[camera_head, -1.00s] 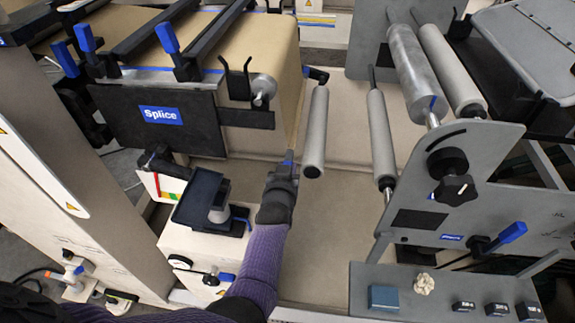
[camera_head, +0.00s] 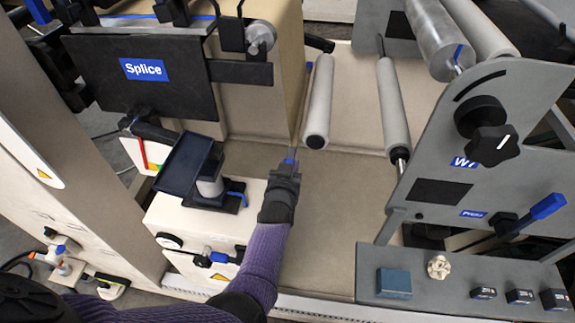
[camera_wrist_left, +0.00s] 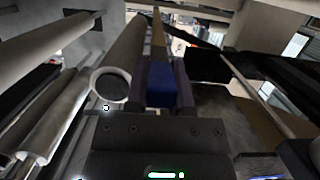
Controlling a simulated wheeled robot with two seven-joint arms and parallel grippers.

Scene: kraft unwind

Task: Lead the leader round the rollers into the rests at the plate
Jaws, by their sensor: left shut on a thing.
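My left gripper (camera_head: 290,162) is shut on the blue grip of the leader, just left of and below the near end of the first grey roller (camera_head: 318,102). In the left wrist view the blue grip (camera_wrist_left: 160,86) sits between the fingers, and a narrow tan strip (camera_wrist_left: 157,38) runs away beyond it. A second thin roller (camera_head: 393,105) stands to the right, with a thicker silver roller (camera_head: 432,38) beyond it. My right gripper is not in view.
A side plate with a black knob (camera_head: 490,145) and a blue-handled lever (camera_head: 547,206) stand at right. A ledge with a blue block (camera_head: 394,282) and small black boxes is below. A dark tray (camera_head: 186,165) stands left of my gripper. Bare beige panel lies between gripper and ledge.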

